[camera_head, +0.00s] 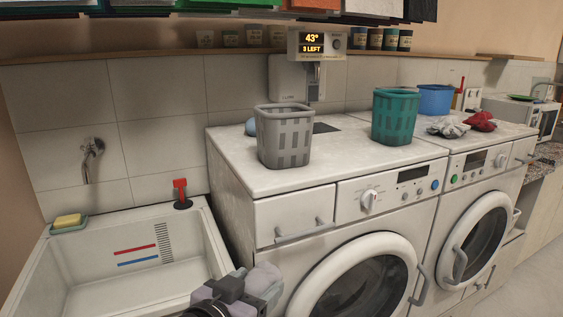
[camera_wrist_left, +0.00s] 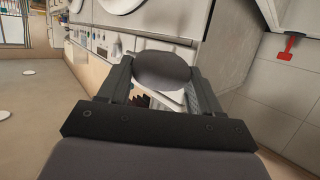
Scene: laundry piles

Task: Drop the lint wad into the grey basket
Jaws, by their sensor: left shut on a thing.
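The grey basket (camera_head: 284,146) stands upright on the left washing machine, near its back left part. Its slotted walls hide what is inside. My left gripper (camera_head: 243,289) is low in front of the machine, beside the sink, well below and to the left of the basket. It is shut on a grey rounded lump, the lint wad (camera_head: 265,281). In the left wrist view the wad (camera_wrist_left: 161,70) sits between the two fingertips (camera_wrist_left: 160,82). My right gripper is in neither view.
A teal basket (camera_head: 395,118) and a blue bucket (camera_head: 435,100) stand farther right. Grey-white cloth (camera_head: 446,128) and red cloth (camera_head: 481,122) lie nearby. A dispenser (camera_head: 316,45) hangs behind the grey basket. The sink (camera_head: 62,273) is at left, with a red-handled item (camera_head: 181,190) on its rim.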

